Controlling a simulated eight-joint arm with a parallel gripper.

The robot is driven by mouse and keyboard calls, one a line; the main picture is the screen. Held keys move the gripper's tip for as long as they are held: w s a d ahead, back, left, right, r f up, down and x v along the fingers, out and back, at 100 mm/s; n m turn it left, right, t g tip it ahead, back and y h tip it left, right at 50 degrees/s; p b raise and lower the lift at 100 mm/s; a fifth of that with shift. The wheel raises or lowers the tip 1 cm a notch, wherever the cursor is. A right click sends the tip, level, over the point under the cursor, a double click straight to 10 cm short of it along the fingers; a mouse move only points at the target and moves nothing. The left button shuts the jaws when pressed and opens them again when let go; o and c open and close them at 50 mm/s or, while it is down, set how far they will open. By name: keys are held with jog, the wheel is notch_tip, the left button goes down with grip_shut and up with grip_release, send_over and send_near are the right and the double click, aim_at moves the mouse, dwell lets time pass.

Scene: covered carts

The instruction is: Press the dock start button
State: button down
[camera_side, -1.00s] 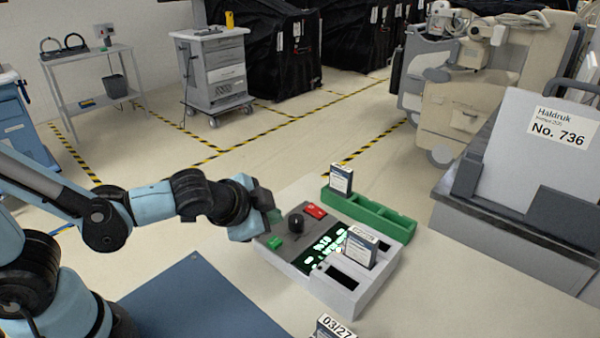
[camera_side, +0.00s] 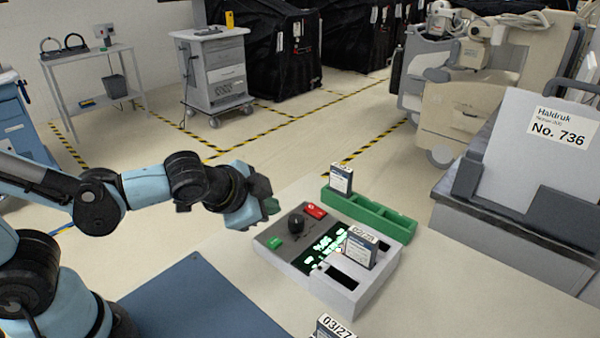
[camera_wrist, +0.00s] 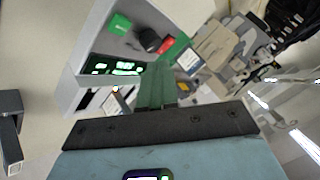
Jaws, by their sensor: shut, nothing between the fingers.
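The grey dock (camera_side: 330,285) sits on the table in the side view. Its green button (camera_side: 275,243) is at the left end, near a black knob (camera_side: 296,222) and a red switch (camera_side: 315,211). A lit display (camera_side: 320,248) shows green characters, and a battery (camera_side: 359,248) stands in one slot while the other slot is empty. My gripper (camera_side: 270,204) is shut and empty, raised above and behind the dock's left end, apart from the green button. In the wrist view the green button (camera_wrist: 119,24) shows at the upper left, beyond the shut fingers (camera_wrist: 157,85).
A green tray (camera_side: 370,215) holding one upright battery (camera_side: 340,180) lies behind the dock. Another battery (camera_side: 333,327) is at the front edge of the picture. A blue mat (camera_side: 200,300) lies left of the dock. A grey stand marked No. 736 (camera_side: 535,150) is at right.

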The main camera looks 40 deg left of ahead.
jog(key=s+a+r+n+g+h, duration=0.1)
jog(key=s+a+r+n+g, duration=0.1)
jog(key=s+a+n, duration=0.3)
jog(key=a+n, duration=0.1)
jog(key=n, duration=0.1)
jog(key=shift+r+n, duration=0.3)
jog(key=shift+r, duration=0.1)
notch_tip(320, 180, up, 5)
jog(key=n+g, duration=0.7)
jog(key=n, duration=1.1)
send_over(274, 240)
jog(key=shift+f, duration=0.1)
jog(key=shift+f, duration=0.15)
notch_tip(274, 240, down, 14)
jog(key=shift+r, duration=0.1)
